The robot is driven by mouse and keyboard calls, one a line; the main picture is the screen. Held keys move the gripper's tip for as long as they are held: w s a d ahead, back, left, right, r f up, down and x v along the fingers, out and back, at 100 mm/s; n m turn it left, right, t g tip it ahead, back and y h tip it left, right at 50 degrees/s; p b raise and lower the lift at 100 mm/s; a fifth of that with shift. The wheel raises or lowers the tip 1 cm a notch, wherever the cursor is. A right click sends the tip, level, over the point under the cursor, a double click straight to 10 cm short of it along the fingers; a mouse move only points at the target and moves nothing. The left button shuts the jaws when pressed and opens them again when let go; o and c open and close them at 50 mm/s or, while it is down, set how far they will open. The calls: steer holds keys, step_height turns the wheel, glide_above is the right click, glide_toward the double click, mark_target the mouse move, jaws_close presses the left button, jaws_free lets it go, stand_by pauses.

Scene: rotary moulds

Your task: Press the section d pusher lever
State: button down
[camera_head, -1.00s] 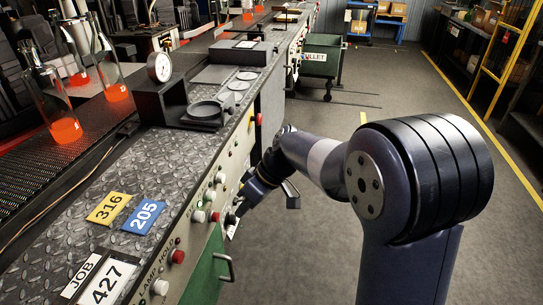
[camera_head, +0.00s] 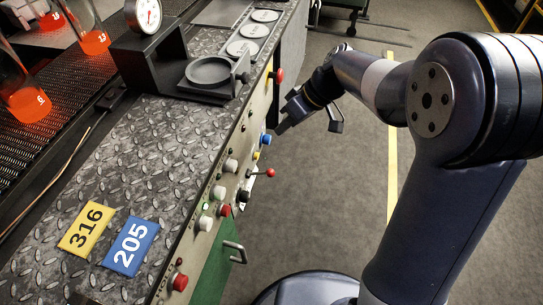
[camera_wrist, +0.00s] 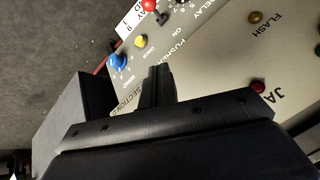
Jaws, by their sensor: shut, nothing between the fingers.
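A small lever with a red ball knob (camera_head: 270,173) sticks out from the front control panel (camera_head: 215,190) of the machine. In the wrist view a red knob (camera_wrist: 150,5) shows at the top edge, partly cut off. I cannot tell for certain which control is the section d pusher lever. My gripper (camera_head: 280,130) is beside the panel, farther along it than the red-ball lever. In the wrist view its closed fingertips (camera_wrist: 157,70) are over the panel, empty, below the red knob.
A blue knob (camera_wrist: 119,62) and a yellow knob (camera_wrist: 140,41) sit close to the fingers. A dial gauge (camera_head: 147,14) and hot bottles (camera_head: 30,100) stand on top.

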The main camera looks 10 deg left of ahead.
steer(key=b, duration=0.2)
glide_above(262, 174)
steer(key=w, duration=0.4)
step_height(262, 174, down, 8)
steer(key=s+d+f, duration=0.1)
steer(key=s+d+f+b, duration=0.1)
steer(key=f, duration=0.1)
steer(key=shift+s, duration=0.1)
